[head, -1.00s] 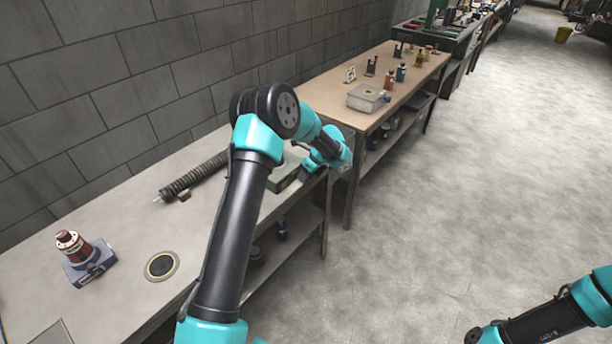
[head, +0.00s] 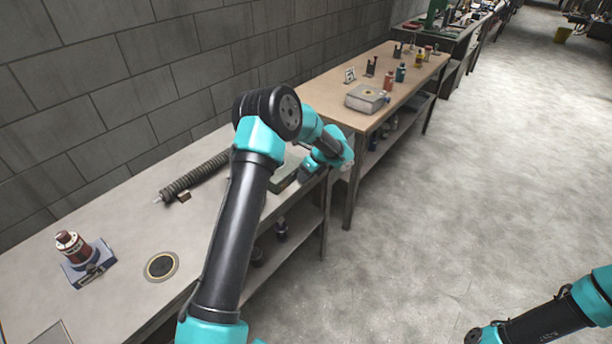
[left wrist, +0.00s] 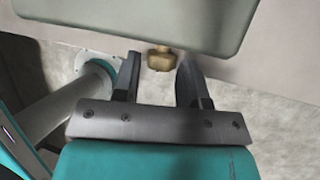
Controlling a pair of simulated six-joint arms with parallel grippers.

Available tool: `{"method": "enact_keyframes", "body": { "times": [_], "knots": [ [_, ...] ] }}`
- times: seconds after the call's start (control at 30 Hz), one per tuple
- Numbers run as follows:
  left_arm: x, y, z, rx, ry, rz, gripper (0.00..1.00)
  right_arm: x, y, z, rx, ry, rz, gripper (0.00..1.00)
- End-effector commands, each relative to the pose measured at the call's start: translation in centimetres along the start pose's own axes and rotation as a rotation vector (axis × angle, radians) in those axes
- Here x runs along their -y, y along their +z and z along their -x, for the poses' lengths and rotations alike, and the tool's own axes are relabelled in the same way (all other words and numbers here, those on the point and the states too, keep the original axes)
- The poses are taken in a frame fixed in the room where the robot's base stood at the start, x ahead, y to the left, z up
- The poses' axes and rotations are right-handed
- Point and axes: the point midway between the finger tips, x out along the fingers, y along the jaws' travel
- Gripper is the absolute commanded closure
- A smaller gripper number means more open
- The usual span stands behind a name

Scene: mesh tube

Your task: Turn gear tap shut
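In the left wrist view a brass tap knob (left wrist: 160,60) juts from below the edge of a grey-green box (left wrist: 150,18). My left gripper (left wrist: 158,68) is open, with its fingertips on either side of the knob. A gap shows on the left of the knob; on the right the finger is very close, and I cannot tell if it touches. In the head view the box (head: 287,177) sits at the bench's far end, partly hidden by my left arm. The knob and fingertips cannot be made out there.
The grey bench (head: 120,225) holds a red-capped device on a blue base (head: 75,250), a round disc (head: 161,266) and a coiled spring tube (head: 195,175). A second bench (head: 330,92) with a metal box (head: 367,98) stands beyond. Floor to the right is clear.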

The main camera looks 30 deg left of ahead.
Motion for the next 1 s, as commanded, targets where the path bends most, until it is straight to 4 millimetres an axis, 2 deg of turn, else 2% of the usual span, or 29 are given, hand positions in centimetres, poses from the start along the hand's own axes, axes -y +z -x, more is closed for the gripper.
{"method": "enact_keyframes", "body": {
  "times": [0.17, 0.8, 1.0],
  "knots": [
    [0.1, 0.0, 1.7, 0.0, -0.003, 0.001, 0.61, 0.0, 0.0, 0.0, 0.0, 0.0, 0.0, 0.39],
    [0.1, 0.0, 13.6, 0.0, -0.004, 0.001, 0.61, 0.0, 0.0, 0.0, 0.0, 0.0, 0.0, 0.39],
    [0.0, 0.1, 16.4, 0.001, -0.002, 0.001, 0.61, 0.0, 0.0, 0.0, 0.0, 0.0, 0.0, 0.39]
  ]
}}
